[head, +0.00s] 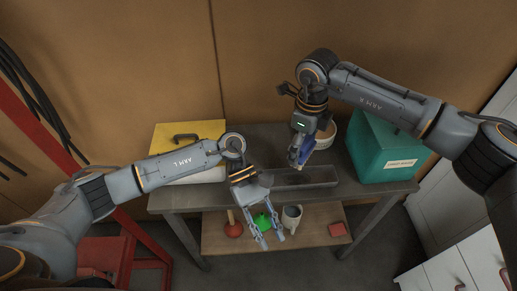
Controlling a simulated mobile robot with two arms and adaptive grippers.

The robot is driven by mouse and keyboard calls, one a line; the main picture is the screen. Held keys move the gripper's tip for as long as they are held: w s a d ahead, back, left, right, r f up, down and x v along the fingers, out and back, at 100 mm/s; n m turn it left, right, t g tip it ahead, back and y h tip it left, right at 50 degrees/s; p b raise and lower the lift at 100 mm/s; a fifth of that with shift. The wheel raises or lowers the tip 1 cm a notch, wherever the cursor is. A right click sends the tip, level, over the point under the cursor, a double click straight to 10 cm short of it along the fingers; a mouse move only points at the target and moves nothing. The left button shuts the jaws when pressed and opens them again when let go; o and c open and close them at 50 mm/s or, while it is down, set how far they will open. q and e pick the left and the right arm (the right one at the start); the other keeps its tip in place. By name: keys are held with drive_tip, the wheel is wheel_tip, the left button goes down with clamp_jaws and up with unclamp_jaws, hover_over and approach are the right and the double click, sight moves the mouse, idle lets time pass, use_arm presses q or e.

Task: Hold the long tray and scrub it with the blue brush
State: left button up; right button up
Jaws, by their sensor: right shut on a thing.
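The long tray (318,176) is a dark grey channel lying on the table, toward its front edge. My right gripper (297,161) is above the tray, pointing down, shut on the blue brush (308,149). The gripper partly hides the brush, and I cannot tell whether the brush touches the tray. My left gripper (272,241) is open and empty, with its fingers spread and pointing toward the viewer. It is in front of the tray's left part and hides some of it.
On the table (180,203) stand a yellow-and-white case (205,130) at left, a teal box (383,150) at right and a pale round container (327,134) behind my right gripper. The lower shelf (315,235) holds a plunger (233,229), a green item (263,221), a mug (292,216) and a red block (338,229).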

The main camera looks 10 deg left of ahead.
use_arm(q)
drive_tip(key=w+a+r+m+t+y, duration=0.2)
drive_tip(key=w+a+r+t+y, duration=0.15)
drive_tip(key=w, duration=0.45)
drive_tip(key=w+a+r+m+t+y, duration=0.3)
drive_tip(key=w+r+t+y, duration=0.15)
drive_tip(key=w, duration=0.35)
wheel_tip(320, 180, down, 11)
drive_tip(key=shift+w+d+f, duration=0.1)
drive_tip(key=shift+w, duration=0.05)
drive_tip(key=shift+c, duration=0.5)
clamp_jaws()
